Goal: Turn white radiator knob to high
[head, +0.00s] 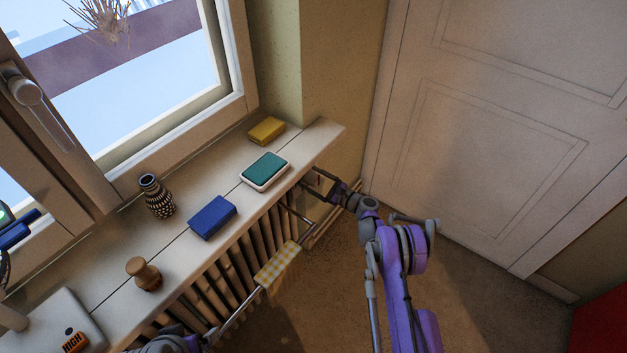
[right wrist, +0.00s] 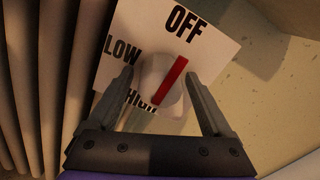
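In the right wrist view the white radiator knob (right wrist: 153,72) has a red bar across it. It sits on a white plate (right wrist: 145,22) marked OFF at the top, LOW at the left and HIGH at the lower left. The upper end of the bar tilts up toward the OFF side. My right gripper (right wrist: 159,75) is open, with one finger on each side of the knob; firm contact does not show. In the head view my right gripper (head: 309,181) is under the sill's far end. A grey part of my left arm shows at the bottom edge; its fingers cannot be made out.
The window sill (head: 325,131) holds a yellow block (head: 266,130), a teal-topped pad (head: 265,170), a blue box (head: 212,217), a patterned vase (head: 157,196) and a wooden stamp (head: 143,274). A yellow checked cloth (head: 277,266) hangs on a rail before the radiator (head: 222,276).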

